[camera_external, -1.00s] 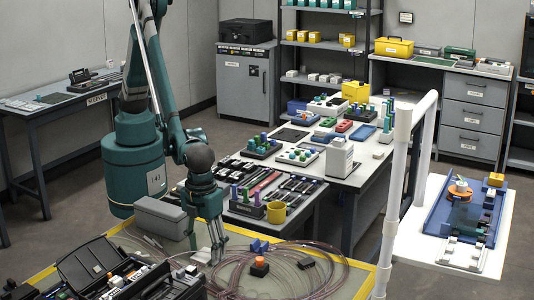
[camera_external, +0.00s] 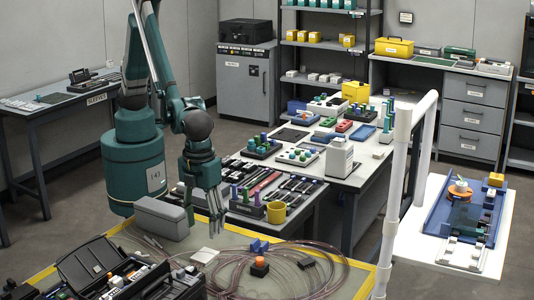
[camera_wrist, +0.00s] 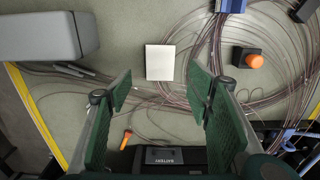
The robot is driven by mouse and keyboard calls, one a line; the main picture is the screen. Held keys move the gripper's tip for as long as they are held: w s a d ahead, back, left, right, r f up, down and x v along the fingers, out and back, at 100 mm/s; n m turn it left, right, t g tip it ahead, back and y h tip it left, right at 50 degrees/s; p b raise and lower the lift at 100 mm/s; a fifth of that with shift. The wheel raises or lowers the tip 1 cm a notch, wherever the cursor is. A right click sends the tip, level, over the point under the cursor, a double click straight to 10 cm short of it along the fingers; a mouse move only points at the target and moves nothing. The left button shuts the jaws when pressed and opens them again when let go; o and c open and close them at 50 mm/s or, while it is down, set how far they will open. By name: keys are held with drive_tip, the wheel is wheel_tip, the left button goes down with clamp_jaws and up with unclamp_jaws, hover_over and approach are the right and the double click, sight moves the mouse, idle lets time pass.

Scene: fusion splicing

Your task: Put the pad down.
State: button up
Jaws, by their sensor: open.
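The pad (camera_wrist: 160,62), a small white square, lies flat on the grey-green mat of the yellow-edged bench. It also shows in the external view (camera_external: 204,256), beside the coiled cable. My gripper (camera_external: 216,226) is above the bench, raised clear of the pad. In the wrist view my gripper (camera_wrist: 160,92) has its two green fingers spread wide, with nothing between them. The pad lies just beyond the fingertips in that picture, apart from both.
A grey case (camera_wrist: 40,36) sits left of the pad. Coiled cable (camera_wrist: 275,85), a black block with an orange knob (camera_wrist: 254,61) and a blue holder (camera_wrist: 230,5) are to its right. An open black toolbox (camera_external: 98,266) stands at the bench's near left.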

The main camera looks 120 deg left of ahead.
drive_tip(key=shift+r, duration=1.4)
drive_tip(key=s+a+r+n+t, duration=0.1)
drive_tip(key=s+a+r+n, duration=0.2)
drive_tip(key=a+r, duration=0.45)
drive_tip(key=s+a+r+n+t+h, duration=0.1)
drive_tip(key=s+a+r+n, duration=0.3)
drive_tip(key=a, duration=0.7)
drive_tip(key=s+a+r+n+t, duration=0.1)
drive_tip(key=s+a+r, duration=0.2)
drive_tip(key=a+r, duration=0.55)
drive_tip(key=s+a+n+t+y, duration=0.1)
drive_tip(key=s+a+n+t, duration=0.3)
drive_tip(key=s+a+n, duration=0.6)
drive_tip(key=shift+s+a+f, duration=0.3)
drive_tip(key=shift+s+a, duration=4.5)
drive_tip(key=shift+s, duration=0.55)
drive_tip(key=shift+f, duration=0.1)
